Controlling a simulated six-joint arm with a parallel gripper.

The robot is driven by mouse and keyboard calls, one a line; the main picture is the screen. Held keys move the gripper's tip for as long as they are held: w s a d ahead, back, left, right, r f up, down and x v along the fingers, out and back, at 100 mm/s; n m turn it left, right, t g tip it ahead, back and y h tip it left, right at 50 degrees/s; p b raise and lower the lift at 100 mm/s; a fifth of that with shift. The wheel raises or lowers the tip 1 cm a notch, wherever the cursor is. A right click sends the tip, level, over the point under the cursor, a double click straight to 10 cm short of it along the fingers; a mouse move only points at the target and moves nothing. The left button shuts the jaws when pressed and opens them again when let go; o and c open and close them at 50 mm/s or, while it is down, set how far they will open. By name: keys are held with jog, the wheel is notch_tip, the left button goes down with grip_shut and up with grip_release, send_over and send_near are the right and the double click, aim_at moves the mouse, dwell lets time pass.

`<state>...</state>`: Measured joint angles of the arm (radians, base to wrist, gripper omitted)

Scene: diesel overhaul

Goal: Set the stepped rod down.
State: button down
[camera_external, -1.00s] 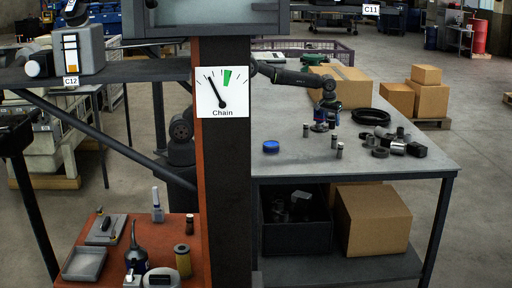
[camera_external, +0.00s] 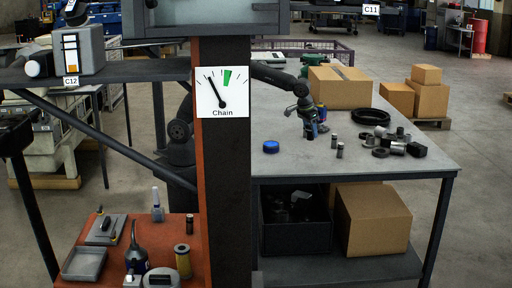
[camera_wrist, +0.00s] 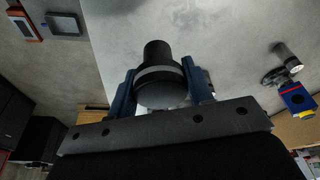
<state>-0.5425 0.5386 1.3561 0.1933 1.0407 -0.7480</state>
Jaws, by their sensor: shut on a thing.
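The stepped rod (camera_wrist: 158,68) is a dark cylinder with a paler band and a wider end near the camera. In the wrist view it sits between the two blue fingers of my gripper (camera_wrist: 162,92), which are shut on it. In the external view my gripper (camera_external: 312,134) points down over the grey workbench (camera_external: 300,168), left of two small standing cylinders. The held rod is mostly hidden there by the fingers. I cannot tell whether its lower end touches the bench.
Two small cylinders (camera_external: 339,151) stand close on the right. A black ring (camera_external: 370,116) and several loose metal parts (camera_external: 400,146) lie further right. A cardboard box (camera_external: 340,88) stands behind. The bench front is clear.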

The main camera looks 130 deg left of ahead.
jog(key=shift+d, duration=0.55)
jog(key=shift+s+f, duration=0.1)
jog(key=shift+f, duration=0.05)
jog(key=a+f, duration=0.2)
jog(key=a, duration=0.1)
jog(key=s+a+f, duration=0.1)
jog(key=a+f, duration=0.1)
jog(key=a, duration=0.2)
jog(key=s+a+f, duration=0.1)
jog(key=a+f, duration=0.1)
jog(key=a, duration=0.2)
jog(key=shift+f, duration=2.35)
jog(key=shift+f, duration=0.2)
jog(key=c, duration=0.7)
grip_release()
